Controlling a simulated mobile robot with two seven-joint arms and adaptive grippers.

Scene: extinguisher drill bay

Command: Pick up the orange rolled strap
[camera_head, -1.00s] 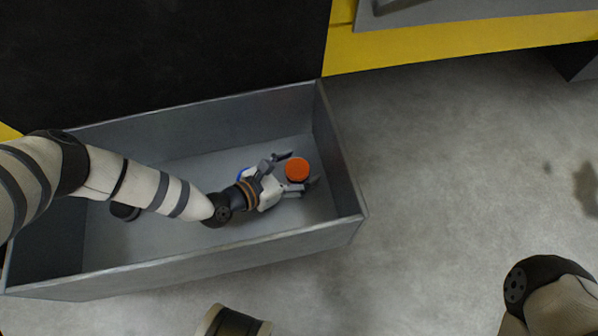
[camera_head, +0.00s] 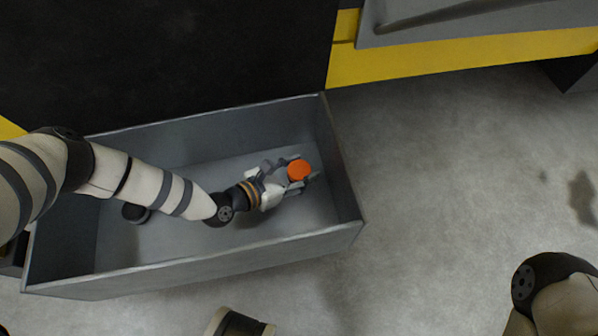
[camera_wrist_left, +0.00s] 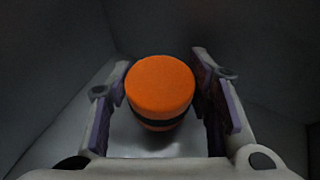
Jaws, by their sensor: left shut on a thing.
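The orange rolled strap (camera_head: 299,169) is a short round roll inside the grey box, near its right end. In the left wrist view the orange rolled strap (camera_wrist_left: 160,86) shows a dark band around its lower part. My left gripper (camera_head: 297,172) reaches into the box from the left and is shut on the strap. In the left wrist view the fingers of my left gripper (camera_wrist_left: 163,95) stand on both sides of the strap. Whether the strap touches the box floor cannot be told. My right gripper is not clearly seen; only parts of my right arm show at the lower right.
The grey open box (camera_head: 190,260) has upright walls around my left gripper, with the right wall close by. A small dark round object (camera_head: 135,213) lies in the box's left part, by my arm. A dark panel stands behind the box.

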